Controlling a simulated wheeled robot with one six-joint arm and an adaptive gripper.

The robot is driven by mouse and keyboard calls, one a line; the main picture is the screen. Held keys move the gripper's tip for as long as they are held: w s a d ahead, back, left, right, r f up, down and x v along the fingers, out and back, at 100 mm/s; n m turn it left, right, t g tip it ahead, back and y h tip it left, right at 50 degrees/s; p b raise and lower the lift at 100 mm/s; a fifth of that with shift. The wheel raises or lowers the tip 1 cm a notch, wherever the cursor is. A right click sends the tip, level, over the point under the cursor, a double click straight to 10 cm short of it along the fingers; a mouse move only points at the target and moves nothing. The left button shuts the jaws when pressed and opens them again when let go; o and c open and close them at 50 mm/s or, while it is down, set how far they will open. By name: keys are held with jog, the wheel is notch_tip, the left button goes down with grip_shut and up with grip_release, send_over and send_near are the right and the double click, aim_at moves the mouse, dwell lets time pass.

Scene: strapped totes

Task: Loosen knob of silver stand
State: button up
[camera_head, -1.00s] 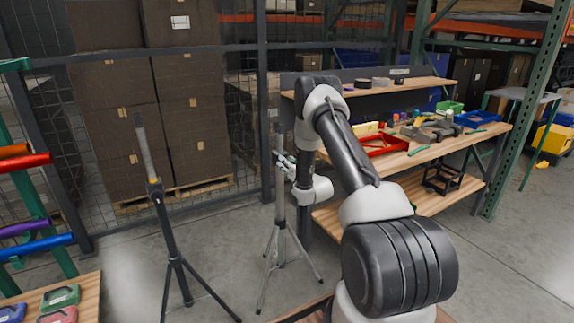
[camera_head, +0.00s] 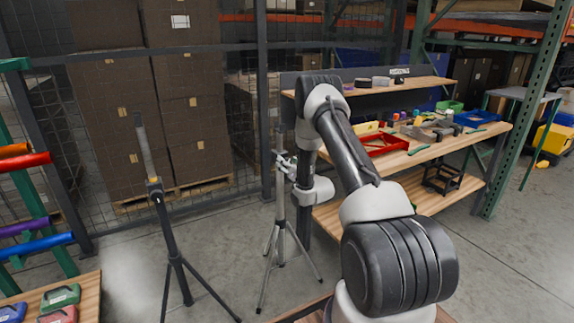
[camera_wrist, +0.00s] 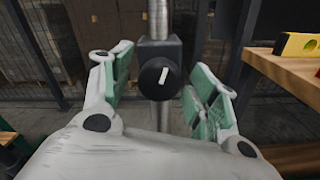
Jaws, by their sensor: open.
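The silver stand (camera_head: 281,205) is a grey tripod standing upright on the floor in the middle of the head view. Its pole (camera_wrist: 158,20) runs up the middle of the wrist view. A dark collar on the pole bears a round black knob (camera_wrist: 160,78) with a white mark. My gripper (camera_wrist: 160,88) is open, with green-padded fingers on either side of the knob. Gaps show between the knob and both fingers, so they do not appear to touch it. In the head view my gripper (camera_head: 284,163) is at the upper pole and partly hides the collar.
A black stand (camera_head: 170,240) with a grey upper pole stands to the left. A wooden workbench (camera_head: 420,150) with a red tray (camera_head: 384,146) is to the right. A yellow level (camera_wrist: 298,45) shows in the wrist view. A mesh fence (camera_head: 240,100) is behind.

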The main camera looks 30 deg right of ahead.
jog(key=s, duration=1.1)
jog(key=shift+s+d, duration=0.2)
jog(key=shift+s, duration=0.05)
